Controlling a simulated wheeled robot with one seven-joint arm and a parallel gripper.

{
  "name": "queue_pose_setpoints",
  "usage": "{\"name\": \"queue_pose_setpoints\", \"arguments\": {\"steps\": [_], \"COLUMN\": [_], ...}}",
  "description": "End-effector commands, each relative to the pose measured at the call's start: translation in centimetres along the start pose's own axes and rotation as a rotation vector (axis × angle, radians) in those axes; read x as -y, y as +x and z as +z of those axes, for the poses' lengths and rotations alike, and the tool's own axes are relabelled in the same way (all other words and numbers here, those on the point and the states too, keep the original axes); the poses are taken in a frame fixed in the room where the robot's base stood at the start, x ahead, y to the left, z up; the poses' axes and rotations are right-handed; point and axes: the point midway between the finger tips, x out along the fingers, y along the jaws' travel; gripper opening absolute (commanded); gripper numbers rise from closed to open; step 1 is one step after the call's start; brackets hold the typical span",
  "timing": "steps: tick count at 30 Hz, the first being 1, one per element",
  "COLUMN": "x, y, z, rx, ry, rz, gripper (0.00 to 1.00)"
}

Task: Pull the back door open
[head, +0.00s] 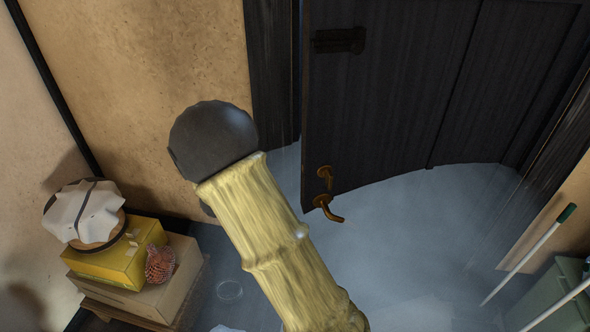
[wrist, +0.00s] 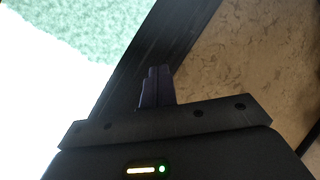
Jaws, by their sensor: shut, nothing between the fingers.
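The back door (head: 400,90) is a dark wooden panel in the head view, standing ajar, with its free left edge swung out from the dark frame post (head: 272,75). A brass lever handle (head: 327,205) is low on that edge, and a dark latch (head: 340,40) is higher up. My yellow arm ends in a dark round joint left of the handle; my gripper is hidden there. In the wrist view my gripper (wrist: 157,87) is shut and empty, its fingers in front of a dark wooden band. I cannot tell whether they touch it.
At left, a yellow box (head: 112,262) with a white-covered basket (head: 85,212) sits on a cardboard box. A pole (head: 525,258) and a green bin (head: 560,295) stand at right. The grey floor before the door is clear. Bright light and green show beyond the opening in the wrist view.

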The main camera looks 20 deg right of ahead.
Motion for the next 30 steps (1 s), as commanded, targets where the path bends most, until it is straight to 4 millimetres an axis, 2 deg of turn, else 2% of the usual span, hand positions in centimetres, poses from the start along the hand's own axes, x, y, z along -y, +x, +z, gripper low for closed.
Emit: {"name": "queue_pose_setpoints", "arguments": {"steps": [2, 6, 12, 17, 25, 30], "x": [-0.8, -1.9, -2.0, -1.9, -2.1, -2.9], "y": [-0.3, -2.0, -5.6, -6.5, -6.3, -5.6], "z": [-0.5, 0.2, 1.8, 2.3, 2.5, 2.8], "rx": [0.046, 0.191, 0.416, 0.478, 0.480, 0.484], "ry": [-0.096, -0.277, -0.470, -0.512, -0.510, -0.509], "rz": [0.146, 0.391, 0.604, 0.642, 0.641, 0.643], "gripper": [0.00, 0.00, 0.00, 0.00, 0.00, 0.00]}}
